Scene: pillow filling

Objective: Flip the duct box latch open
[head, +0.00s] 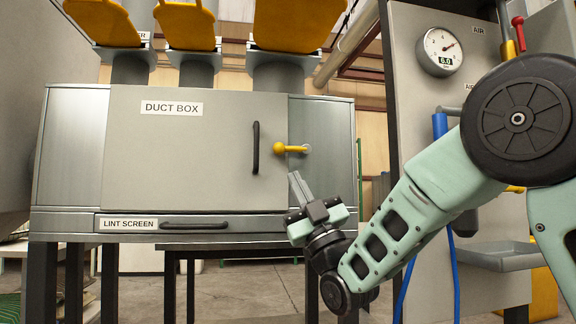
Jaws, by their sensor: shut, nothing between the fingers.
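The duct box (190,165) is a grey metal cabinet with a labelled front door. Its latch (291,148) is a yellow lever with a round knob, lying level at the door's right edge, with the knob end over the door. A black vertical handle (256,148) is on the door just left of the latch. The door appears closed. My gripper (298,184) is below the latch, near the box's lower right, pointing up and slightly left. Its fingers are shut and empty. It appears apart from the latch.
The lint screen drawer (235,224) with a black handle sits under the door. Yellow-topped ducts (185,25) rise above the box. A grey panel with a gauge (443,50) and a blue hose (440,126) stand at right, partly behind my arm.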

